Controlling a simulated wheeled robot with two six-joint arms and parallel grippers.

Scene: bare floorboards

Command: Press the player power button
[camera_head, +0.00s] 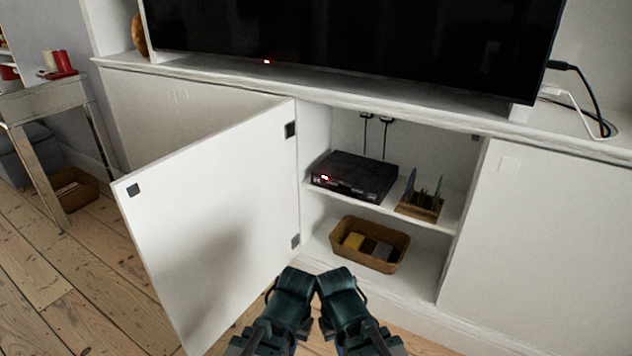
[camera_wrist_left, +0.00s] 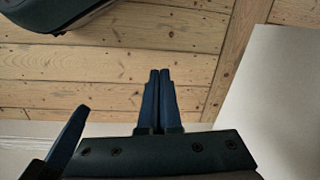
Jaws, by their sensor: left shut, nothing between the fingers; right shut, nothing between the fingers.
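The player (camera_head: 355,174) is a flat black box on the upper shelf inside the open cabinet. Small red lights glow at the left of its front, and I cannot make out the power button among the small front details. My right gripper (camera_head: 372,342) is low in the head view, in front of and below the cabinet opening, well apart from the player. My left gripper (camera_wrist_left: 159,73) is shut and empty in the left wrist view, with floorboards behind its fingers. The player does not show in that view.
The white cabinet door (camera_head: 215,215) stands open on the left. A card holder (camera_head: 420,206) sits right of the player, and a wicker basket (camera_head: 368,245) is on the lower shelf. A large TV (camera_head: 350,45) stands above. Bare floor (camera_head: 75,290) lies left.

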